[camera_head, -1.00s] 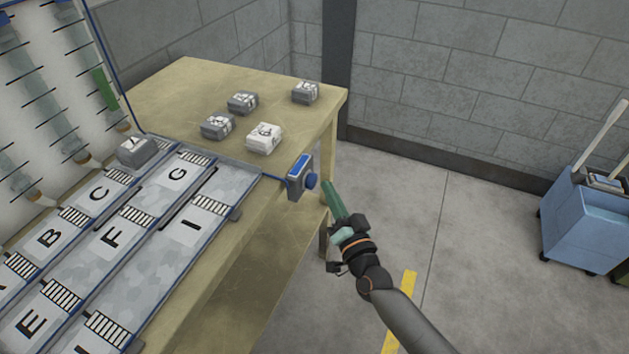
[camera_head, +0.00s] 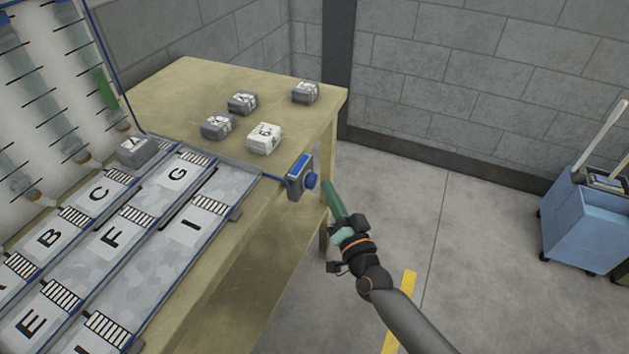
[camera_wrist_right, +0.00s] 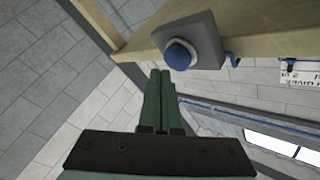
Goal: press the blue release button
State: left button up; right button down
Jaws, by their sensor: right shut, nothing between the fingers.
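The blue release button (camera_head: 311,180) sticks out of a grey box (camera_head: 297,178) on the table's right edge. In the right wrist view the round blue button (camera_wrist_right: 180,55) sits on its grey square plate (camera_wrist_right: 206,36), just beyond my fingertips. My right gripper (camera_head: 327,186) has green fingers, shut and empty, pointing at the button from its right. In the wrist view the shut fingertips (camera_wrist_right: 160,73) lie close below and left of the button, with a small gap apparent in the head view. My left gripper is not in view.
The wooden table (camera_head: 185,85) carries several small labelled blocks, including a white one (camera_head: 264,138). Lettered trays (camera_head: 205,250) slope at the left, with a grey block (camera_head: 137,151) at their top. A blue cart (camera_head: 585,220) stands far right. The floor between is clear.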

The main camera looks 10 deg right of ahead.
jog(key=shift+a, duration=0.1)
jog(key=shift+w+a, duration=0.25)
jog(key=shift+w+a, duration=0.25)
jog(key=shift+a, duration=0.15)
dwell(0.8)
dwell(0.4)
jog(key=shift+s+d, duration=0.5)
jog(key=shift+d, duration=0.25)
jog(key=s+d, duration=0.1)
jog(key=d, duration=0.1)
jog(key=s+d+p, duration=0.1)
jog(key=s+d, duration=0.1)
jog(key=shift+d, duration=0.1)
jog(key=shift+w, duration=0.1)
dwell(3.9)
